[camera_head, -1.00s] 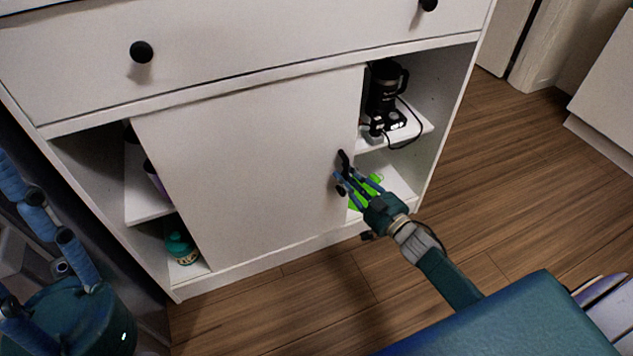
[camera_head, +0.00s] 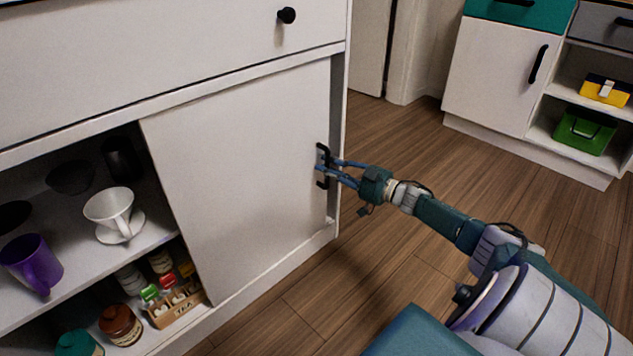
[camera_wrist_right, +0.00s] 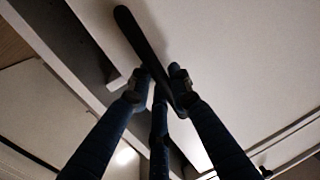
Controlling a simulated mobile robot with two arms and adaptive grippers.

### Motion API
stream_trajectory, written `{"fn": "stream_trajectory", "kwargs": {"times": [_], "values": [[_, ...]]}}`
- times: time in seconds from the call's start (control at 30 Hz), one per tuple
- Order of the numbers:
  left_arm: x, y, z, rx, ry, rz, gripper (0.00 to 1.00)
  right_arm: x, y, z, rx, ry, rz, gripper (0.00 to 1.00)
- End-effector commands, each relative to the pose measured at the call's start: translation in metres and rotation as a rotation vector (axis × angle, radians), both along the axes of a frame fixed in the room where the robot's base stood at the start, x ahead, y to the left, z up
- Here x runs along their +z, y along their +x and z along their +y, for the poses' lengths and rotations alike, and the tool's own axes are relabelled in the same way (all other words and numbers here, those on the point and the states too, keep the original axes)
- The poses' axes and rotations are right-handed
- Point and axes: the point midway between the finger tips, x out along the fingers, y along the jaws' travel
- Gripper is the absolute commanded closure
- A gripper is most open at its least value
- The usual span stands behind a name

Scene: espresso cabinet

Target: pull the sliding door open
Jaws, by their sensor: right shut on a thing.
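The white sliding door (camera_head: 240,180) covers the right part of the cabinet's lower opening, and the left part stands open. Its black bar handle (camera_head: 322,152) is upright near the door's right edge. My right gripper (camera_head: 328,172) is shut on the handle, its blue fingers around the bar. In the right wrist view the handle (camera_wrist_right: 140,42) runs diagonally between the fingers of my right gripper (camera_wrist_right: 160,88). A narrow gap shows between the door's right edge and the cabinet side. My left gripper is not in view.
The open left part shows a white dripper (camera_head: 110,208), a purple mug (camera_head: 32,262), a wooden tea box (camera_head: 176,303) and a brown jar (camera_head: 120,324). A drawer with a black knob (camera_head: 286,15) is above. Wood floor (camera_head: 400,130) lies clear at right, before another cabinet (camera_head: 495,75).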

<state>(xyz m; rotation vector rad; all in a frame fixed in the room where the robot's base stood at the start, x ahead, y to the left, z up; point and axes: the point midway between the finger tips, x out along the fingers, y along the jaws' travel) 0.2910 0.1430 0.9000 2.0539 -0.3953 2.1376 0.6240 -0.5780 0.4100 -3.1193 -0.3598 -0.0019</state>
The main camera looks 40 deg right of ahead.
Motion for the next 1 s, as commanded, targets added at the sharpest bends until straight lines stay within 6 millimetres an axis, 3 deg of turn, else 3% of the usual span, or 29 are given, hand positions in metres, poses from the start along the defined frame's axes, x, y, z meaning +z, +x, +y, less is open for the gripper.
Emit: {"fn": "stream_trajectory", "kwargs": {"times": [0.47, 0.5, 0.57, 1.0], "values": [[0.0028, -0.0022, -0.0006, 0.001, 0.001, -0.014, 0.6, -0.0012, -0.0003, -0.007, -0.001, -0.001, 0.004, 1.0], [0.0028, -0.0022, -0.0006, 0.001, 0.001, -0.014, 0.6, -0.0013, -0.0003, -0.0069, -0.001, -0.001, 0.004, 0.73], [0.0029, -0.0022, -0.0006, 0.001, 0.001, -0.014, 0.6, -0.0013, -0.0004, -0.0068, -0.001, -0.001, 0.004, 0.64], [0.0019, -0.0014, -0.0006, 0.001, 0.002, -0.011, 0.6, -0.0021, -0.0095, -0.0085, 0.0, 0.0, 0.005, 0.64]]}}
